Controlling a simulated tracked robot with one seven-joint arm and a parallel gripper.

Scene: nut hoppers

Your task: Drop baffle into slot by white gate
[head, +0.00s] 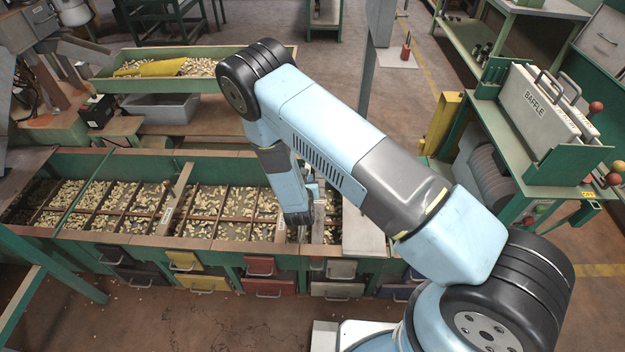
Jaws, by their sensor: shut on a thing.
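My gripper (312,192) is over the right part of the long green hopper (130,238), partly hidden behind my own wrist. It is shut on a grey upright baffle (318,222), which is held over or in the hopper's divided cells. Whether its lower edge is inside a slot cannot be told. The white gate (341,269) is on the hopper's front, just below and to the right of the baffle. The slot by it is hidden by my wrist and the baffle.
Several coloured gates line the front, including a red one (260,266) and a yellow one (186,262). Another baffle (177,190) stands among the nut-filled cells. A pale panel (364,228) covers the hopper's right end. A rack of baffles (545,110) stands at right.

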